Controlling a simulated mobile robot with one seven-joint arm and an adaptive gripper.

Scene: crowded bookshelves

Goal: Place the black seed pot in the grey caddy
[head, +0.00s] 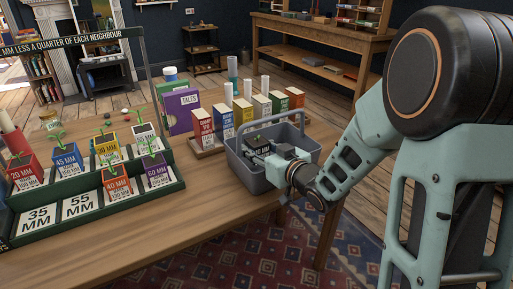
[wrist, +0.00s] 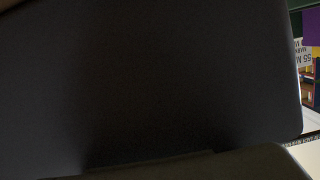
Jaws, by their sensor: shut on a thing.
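The grey caddy (head: 250,177) stands near the right edge of the wooden table, its handle raised. The black seed pot (head: 260,145), with a white MM label and a small green sprout, shows within the caddy's rim in the head view. My gripper (head: 278,158) reaches over the caddy's right side and is shut on the pot. The pot's lower part is hidden by the caddy wall, and I cannot tell whether it touches the bottom. In the wrist view a dark surface, which looks like the pot (wrist: 150,80), fills nearly everything.
A green tiered stand (head: 130,202) with several coloured, labelled seed pots is on the left. Bare table lies between stand and caddy.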

